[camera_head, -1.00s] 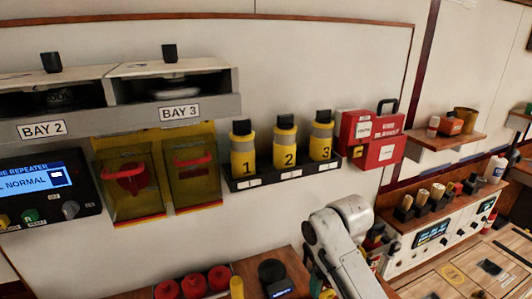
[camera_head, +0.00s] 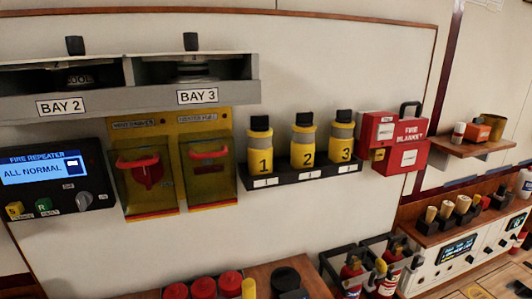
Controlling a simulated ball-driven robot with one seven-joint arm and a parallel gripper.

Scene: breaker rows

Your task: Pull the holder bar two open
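Two black-framed holders stand side by side at the bottom edge, right of centre. The left one (camera_head: 327,265) and the right one (camera_head: 366,243) hold small red extinguisher-like bottles (camera_head: 352,277) with black tops. No number on these holders is readable, and I cannot tell which bar is holder bar two or whether it is shut. Their lower parts are cut off by the picture edge. Above them, a yellow torch marked 2 (camera_head: 304,148) stands between torches 1 and 3 in a black wall rack (camera_head: 284,175). My gripper is not in view.
Yellow-backed switch covers with red handles (camera_head: 148,180) and a fire repeater panel (camera_head: 52,180) are on the left wall. A red fire blanket box (camera_head: 400,140) hangs right of the torches. Red round pieces (camera_head: 203,288) stand at the bottom. A white console (camera_head: 460,250) stands right.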

